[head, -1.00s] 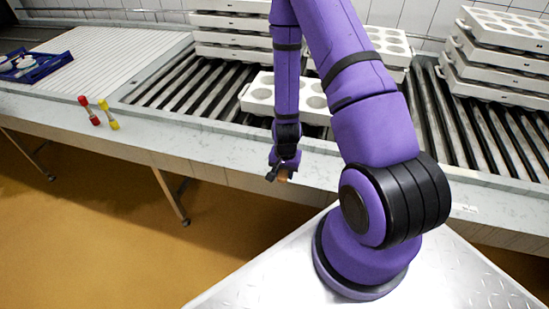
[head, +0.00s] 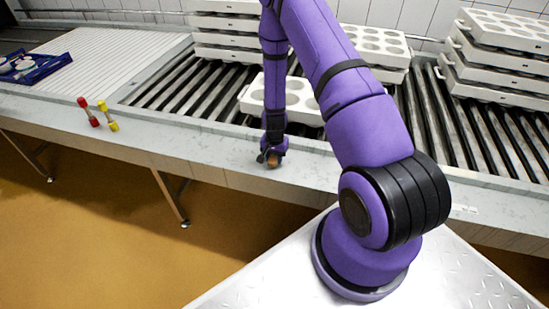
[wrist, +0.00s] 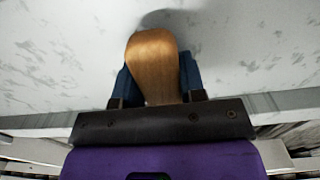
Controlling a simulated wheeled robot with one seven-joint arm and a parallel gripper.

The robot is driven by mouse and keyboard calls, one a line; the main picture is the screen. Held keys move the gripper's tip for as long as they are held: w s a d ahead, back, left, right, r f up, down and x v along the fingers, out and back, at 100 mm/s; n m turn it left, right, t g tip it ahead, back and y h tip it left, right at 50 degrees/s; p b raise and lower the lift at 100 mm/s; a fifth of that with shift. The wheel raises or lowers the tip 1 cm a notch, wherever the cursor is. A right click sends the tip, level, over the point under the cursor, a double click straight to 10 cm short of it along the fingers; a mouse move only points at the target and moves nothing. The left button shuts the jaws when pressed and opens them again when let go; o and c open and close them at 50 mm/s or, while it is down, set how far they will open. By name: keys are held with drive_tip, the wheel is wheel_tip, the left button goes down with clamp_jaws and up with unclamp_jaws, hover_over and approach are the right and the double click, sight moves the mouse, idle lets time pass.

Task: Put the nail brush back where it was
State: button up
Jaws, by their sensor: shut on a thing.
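My gripper (head: 270,158) is shut on the nail brush, just over the front ledge of the counter, in front of the roller conveyor. The brush shows in the head view as a small brown piece (head: 273,162) between the fingers. In the wrist view the nail brush (wrist: 153,62) has a smooth wooden back and sits between the two dark blue fingers of my gripper (wrist: 159,82). Its far end sticks out past the fingers over the pale marbled ledge (wrist: 60,60). Its bristles are hidden, and I cannot tell whether it touches the ledge.
A blue crate (head: 38,68) is at the far left. A white mould block (head: 252,97) lies on the rollers behind my gripper, with mould stacks (head: 505,60) further back. The ledge between is clear.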

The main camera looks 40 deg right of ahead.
drive_tip(key=shift+f, duration=0.2)
drive_tip(key=o, duration=1)
drive_tip(key=shift+c, duration=0.2)
drive_tip(key=shift+r, duration=0.1)
drive_tip(key=s+a+r+n+t, duration=0.1)
drive_tip(key=s+a+r+n, duration=0.15)
drive_tip(key=r, duration=1.15)
drive_tip(key=s+a+r+n+t, duration=0.1)
drive_tip(key=a+r, duration=0.2)
drive_tip(key=r, duration=1.1)
drive_tip(key=s+a+r+n+t, duration=0.1)
drive_tip(key=s+a+r+n, duration=0.15)
drive_tip(key=r, duration=1.05)
drive_tip(key=s+a+r+n+t, duration=0.1)
drive_tip(key=s+a+r+n, duration=0.1)
drive_tip(key=s+r, duration=0.5)
drive_tip(key=s+a+r+n+t, duration=0.1)
drive_tip(key=s+a+r+n, duration=0.1)
drive_tip(key=s+r, duration=0.5)
drive_tip(key=s+a, duration=0.1)
drive_tip(key=s, duration=0.5)
drive_tip(key=shift+s+r, duration=0.2)
drive_tip(key=shift+r, duration=0.05)
